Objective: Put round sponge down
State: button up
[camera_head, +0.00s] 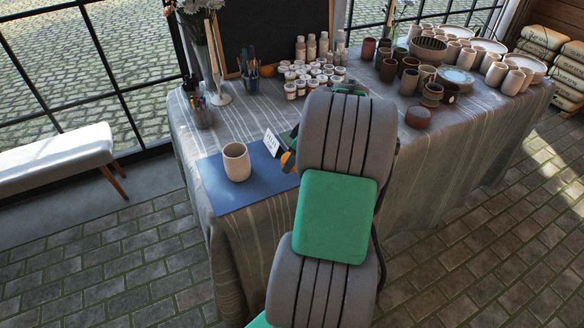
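A small orange rounded thing (288,161), which may be the round sponge, shows at the left edge of my arm, partly hidden by it. It is by the right side of the blue mat (214,187). My gripper is mostly hidden behind my own grey and green arm; only small dark parts show near the orange thing. I cannot tell whether its fingers are open or shut, or whether they hold the orange thing. A beige cup (236,162) stands upright on the mat, left of the orange thing. Another orange round thing (267,70) lies farther back, beside the pen holder.
A small white card (272,142) stands at the mat's right edge. Paint jars (291,90) and bottles stand behind. Pottery crowds the right part of the cloth-covered table (465,125). A brush cup (202,115) stands at the left edge. Bare cloth lies behind the mat.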

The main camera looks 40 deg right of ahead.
jog(key=shift+w+a+f, duration=0.1)
jog(key=shift+w+f, duration=0.05)
jog(key=shift+f, duration=0.85)
jog(key=shift+w+f, duration=0.1)
jog(key=shift+f, duration=0.85)
jog(key=o, duration=1.2)
jog(key=v, duration=1.2)
jog(key=w+a+r+m+g, duration=0.1)
jog(key=w+a, duration=0.2)
jog(key=a, duration=1.8)
jog(key=s+a+f+m+g+h, duration=0.1)
jog(key=s+a+f+m, duration=0.1)
jog(key=s+a, duration=0.7)
jog(key=a+f+p, duration=0.1)
jog(key=a, duration=0.2)
jog(key=shift+s+a, duration=0.3)
notch_tip(320, 180, up, 8)
jog(key=w+p, duration=0.1)
jog(key=p, duration=0.5)
jog(key=shift+t, duration=0.3)
